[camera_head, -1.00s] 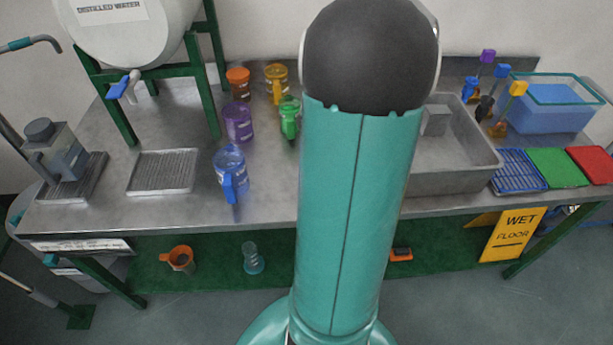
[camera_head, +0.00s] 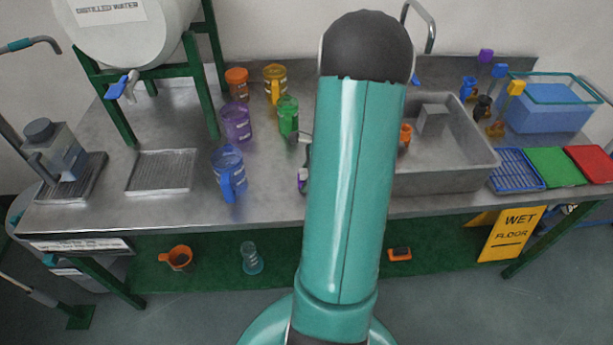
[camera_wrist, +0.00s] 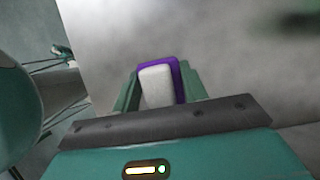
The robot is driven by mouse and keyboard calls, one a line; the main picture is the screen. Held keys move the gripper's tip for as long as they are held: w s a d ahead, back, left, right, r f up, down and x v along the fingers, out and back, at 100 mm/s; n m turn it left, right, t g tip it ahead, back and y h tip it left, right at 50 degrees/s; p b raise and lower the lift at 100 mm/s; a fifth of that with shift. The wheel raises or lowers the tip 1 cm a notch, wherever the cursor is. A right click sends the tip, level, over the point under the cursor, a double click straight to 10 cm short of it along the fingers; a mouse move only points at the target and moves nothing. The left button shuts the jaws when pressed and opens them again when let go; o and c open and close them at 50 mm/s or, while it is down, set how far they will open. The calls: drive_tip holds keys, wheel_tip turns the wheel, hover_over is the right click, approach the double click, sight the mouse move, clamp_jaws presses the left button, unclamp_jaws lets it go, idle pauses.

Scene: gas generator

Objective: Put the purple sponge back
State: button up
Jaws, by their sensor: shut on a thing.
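The purple sponge (camera_wrist: 157,84), purple with a white face, sits between the two green fingers of my gripper (camera_wrist: 160,82) in the wrist view. The gripper is shut on it, above a grey metal surface. In the head view my arm hides most of the gripper. A small purple patch (camera_head: 302,181) shows at the arm's left edge over the metal counter (camera_head: 270,200), left of the sink; it looks like the sponge. I cannot tell whether it touches the counter.
Purple (camera_head: 236,122), green (camera_head: 288,115) and blue (camera_head: 228,172) jugs stand left of my arm. The grey sink (camera_head: 450,150) is at right. A blue rack (camera_head: 517,169), green pad (camera_head: 556,167), red pad (camera_head: 592,164), upright brushes and a blue tub (camera_head: 550,108) lie beyond it.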

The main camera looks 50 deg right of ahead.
drive_tip(key=shift+f, duration=0.15)
drive_tip(key=o, duration=1)
drive_tip(key=shift+c, duration=0.2)
drive_tip(key=v, duration=1.2)
drive_tip(key=w+a+r+n+h, duration=0.1)
drive_tip(key=w+a+r+n, duration=0.2)
drive_tip(key=a+r+n, duration=0.45)
drive_tip(key=w+a+r+n+h, duration=0.1)
drive_tip(key=w+a+r+n, duration=0.25)
drive_tip(key=a, duration=0.75)
drive_tip(key=s+a+r+n+t, duration=0.1)
drive_tip(key=s+a+r+n, duration=0.1)
drive_tip(key=a+n, duration=0.6)
drive_tip(key=s+a+r+n+t+h, duration=0.1)
drive_tip(key=s+a+r+n, duration=0.2)
drive_tip(key=a+n, duration=0.5)
drive_tip(key=s+a, duration=0.1)
drive_tip(key=a, duration=0.3)
drive_tip(key=shift+s+r+n, duration=0.2)
drive_tip(key=shift+r+n, duration=0.05)
drive_tip(key=shift+n, duration=0.15)
